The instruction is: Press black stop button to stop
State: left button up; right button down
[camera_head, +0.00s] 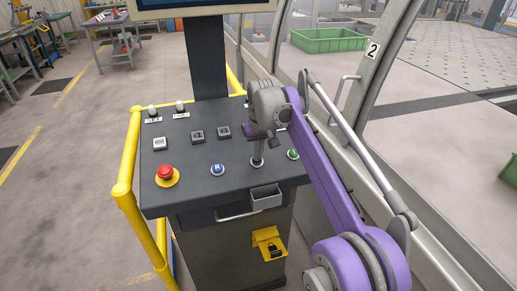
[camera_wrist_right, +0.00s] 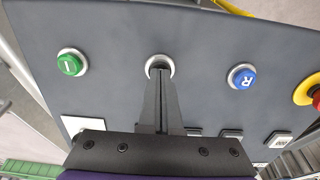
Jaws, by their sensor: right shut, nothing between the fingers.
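The control panel (camera_head: 205,185) has a dark sloping top with several buttons. My right gripper (camera_head: 258,157) is shut and empty, pointing down at the panel. In the right wrist view its fingertips (camera_wrist_right: 159,78) lie over a button with a pale ring (camera_wrist_right: 160,60), between the green button (camera_wrist_right: 70,62) and the blue button (camera_wrist_right: 243,76). The green button (camera_head: 293,154) and blue R button (camera_head: 217,170) also show in the head view. My left gripper is not in view.
A red emergency button (camera_head: 165,172) on a yellow base sits at the panel's left. A yellow rail (camera_head: 129,170) runs along the left side. A grey machine frame stands close on the right. A small grey box (camera_head: 265,196) is fixed to the panel's front edge.

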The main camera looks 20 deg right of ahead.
aim_at(258, 163)
jog(key=shift+f, duration=0.1)
jog(key=shift+w+f, duration=0.1)
jog(key=shift+f, duration=0.65)
jog(key=shift+s+a, duration=0.1)
jog(key=shift+s, duration=0.1)
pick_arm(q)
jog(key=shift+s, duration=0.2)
pick_arm(e)
jog(key=shift+f, duration=0.1)
jog(key=p+v, duration=0.2)
jog(key=v, duration=0.1)
jog(key=p+v, duration=0.1)
jog(key=v, duration=0.1)
jog(key=shift+w+r, duration=0.3)
jog(key=shift+w, duration=0.05)
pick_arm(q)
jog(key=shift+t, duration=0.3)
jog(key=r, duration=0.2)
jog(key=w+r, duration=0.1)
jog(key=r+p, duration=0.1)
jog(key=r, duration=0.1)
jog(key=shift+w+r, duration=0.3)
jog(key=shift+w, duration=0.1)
pick_arm(e)
jog(key=v, duration=0.9)
jog(key=shift+s, duration=0.35)
jog(key=shift+r, duration=0.1)
